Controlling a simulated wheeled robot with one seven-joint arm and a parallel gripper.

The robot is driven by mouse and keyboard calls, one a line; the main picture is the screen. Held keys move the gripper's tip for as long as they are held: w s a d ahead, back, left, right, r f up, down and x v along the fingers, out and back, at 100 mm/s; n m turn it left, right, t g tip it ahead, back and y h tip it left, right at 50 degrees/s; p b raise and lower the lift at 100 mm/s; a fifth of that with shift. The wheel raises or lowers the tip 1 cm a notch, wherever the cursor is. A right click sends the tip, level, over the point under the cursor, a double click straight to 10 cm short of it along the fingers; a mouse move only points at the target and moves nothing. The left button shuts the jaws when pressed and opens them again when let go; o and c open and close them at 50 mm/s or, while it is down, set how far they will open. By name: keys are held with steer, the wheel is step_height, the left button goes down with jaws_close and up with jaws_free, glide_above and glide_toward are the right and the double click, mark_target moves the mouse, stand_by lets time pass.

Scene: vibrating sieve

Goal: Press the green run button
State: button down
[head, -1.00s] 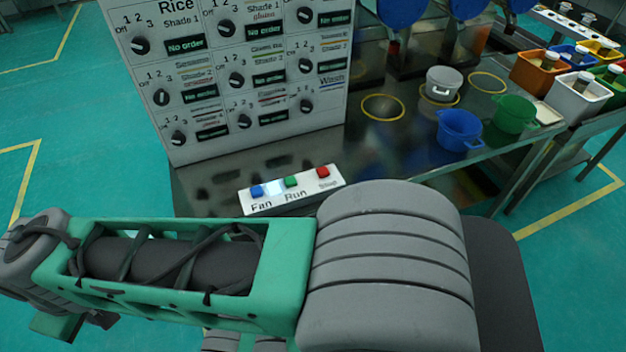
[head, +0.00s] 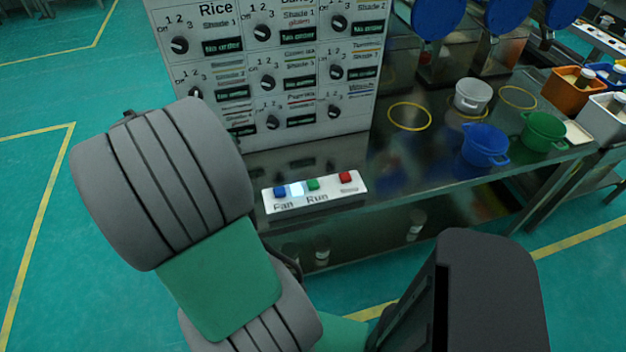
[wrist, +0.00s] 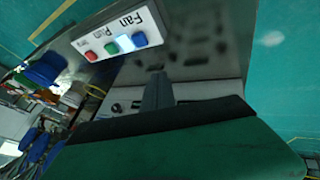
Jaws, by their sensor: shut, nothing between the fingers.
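The green run button (head: 313,185) sits in the middle of a white button box (head: 330,198) on the metal table, above the label "Run". A blue button (head: 280,192) is to its left and a red button (head: 345,177) to its right. The wrist view also shows the green button (wrist: 111,48), at upper left. My gripper (wrist: 158,78) shows in the wrist view as closed grey fingers, empty. Its tips appear below and right of the box in that picture, apart from the green button. I cannot make out the fingers in the head view.
A panel of dials (head: 270,70) stands behind the button box. Yellow rings (head: 410,130), a blue pot (head: 484,145), a green pot (head: 543,131) and a grey pot (head: 472,95) are to the right. The tabletop around the box is mostly clear.

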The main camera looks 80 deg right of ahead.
mark_target(310, 185)
steer(key=s+d+m+g, duration=0.2)
steer(key=s+d, duration=0.2)
steer(key=s, duration=0.4)
steer(key=s+d+m+g, duration=0.2)
steer(key=s+d, duration=0.3)
steer(key=s, duration=0.3)
steer(key=shift+d+f+m+g+p, duration=0.15)
steer(key=shift+f+m+g+p, duration=0.15)
steer(key=shift+m+g+p, duration=0.15)
step_height(310, 185, down, 9)
steer(key=b, duration=0.6)
steer(key=shift+r+b, duration=0.1)
steer(key=shift+b, duration=0.2)
steer(key=shift+f, duration=0.4)
steer(key=shift+f+b, duration=0.55)
steer(key=shift+b, duration=0.1)
stand_by(0.5)
steer(key=shift+r+p, duration=0.75)
steer(key=shift+r, duration=0.2)
